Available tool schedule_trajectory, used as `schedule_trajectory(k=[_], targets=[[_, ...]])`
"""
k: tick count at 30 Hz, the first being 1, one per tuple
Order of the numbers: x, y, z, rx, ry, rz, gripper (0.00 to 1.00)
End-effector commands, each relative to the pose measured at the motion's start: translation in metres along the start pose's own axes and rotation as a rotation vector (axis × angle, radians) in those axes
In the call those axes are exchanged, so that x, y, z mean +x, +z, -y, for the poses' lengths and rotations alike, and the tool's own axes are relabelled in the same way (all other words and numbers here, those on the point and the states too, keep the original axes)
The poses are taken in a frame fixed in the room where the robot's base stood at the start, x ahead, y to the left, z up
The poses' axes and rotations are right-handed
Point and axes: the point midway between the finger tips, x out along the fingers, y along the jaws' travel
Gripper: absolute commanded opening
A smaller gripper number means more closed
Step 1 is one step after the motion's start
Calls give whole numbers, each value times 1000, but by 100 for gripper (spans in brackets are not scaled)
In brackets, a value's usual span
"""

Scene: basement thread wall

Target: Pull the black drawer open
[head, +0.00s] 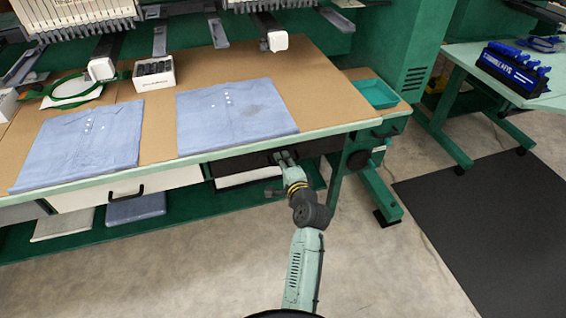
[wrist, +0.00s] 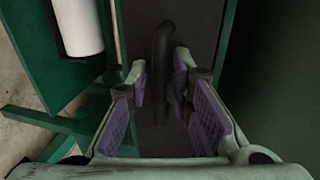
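The black drawer (head: 318,147) sits under the right part of the tabletop. Its dark front looks about level with the table's edge, partly covered by my gripper. In the wrist view the drawer front (wrist: 198,25) fills the middle, and its black bar handle (wrist: 162,50) runs up and down the picture. My gripper (head: 286,158) is at the drawer front. In the wrist view my gripper (wrist: 160,75) is open, with one finger on each side of the handle. A narrow gap shows on the left side; I cannot tell whether the right finger touches.
A white drawer with a black handle (head: 126,194) is at the left under the table. Folded blue shirts (head: 236,114) and a white box (head: 154,74) lie on top. A green table leg (head: 378,196) stands right of my arm. The floor in front is clear.

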Motion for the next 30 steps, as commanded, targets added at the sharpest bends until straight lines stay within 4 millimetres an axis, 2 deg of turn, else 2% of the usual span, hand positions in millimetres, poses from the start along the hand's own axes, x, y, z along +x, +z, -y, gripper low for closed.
schedule_trajectory(k=[8, 30], targets=[[0, 0, 0, 0, 0, 0, 0], [0, 0, 0, 0, 0, 0, 0]])
